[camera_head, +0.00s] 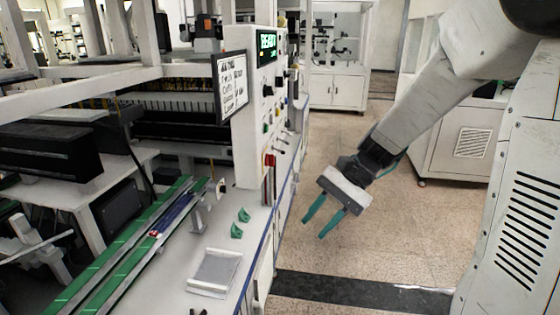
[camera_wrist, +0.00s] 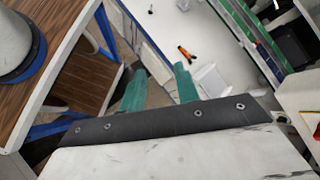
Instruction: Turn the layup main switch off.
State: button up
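The white control panel (camera_head: 244,140) stands at the centre of the head view, with a lit green display (camera_head: 267,41) that seems to read "READY". Its right face carries a dark knob (camera_head: 267,91) and small buttons; red handles (camera_head: 269,160) show near its foot. I cannot tell which of these is the main switch. My gripper (camera_head: 314,229) hangs over the floor to the right of the panel and bench, pointing down, its two teal fingers apart with nothing between them. The fingers also show in the wrist view (camera_wrist: 158,78). The panel's controls are not clear in the wrist view.
The white bench (camera_head: 262,215) has a blue edge and bears a grey tray (camera_head: 214,272) and green pieces (camera_head: 238,230). Green rails (camera_head: 125,262) run at left. The aisle floor (camera_head: 340,190) is clear. The wrist view shows orange-handled pliers (camera_wrist: 186,54) and a wood-topped surface (camera_wrist: 60,30).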

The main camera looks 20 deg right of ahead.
jog(key=w+d+f+m+t+y, duration=0.1)
jog(key=w+d+m+t+y, duration=0.15)
jog(key=w+m, duration=0.4)
jog(key=w+d+f+m+t+y, duration=0.1)
jog(key=w+d+m+t+y, duration=0.2)
jog(key=w, duration=0.7)
jog(key=m+t, duration=0.4)
jog(key=t, duration=0.1)
send_near(270, 160)
jog(key=x, duration=0.7)
jog(key=shift+w+y, duration=0.25)
jog(key=shift+y, duration=0.2)
jog(key=shift+f, duration=0.1)
grip_shut()
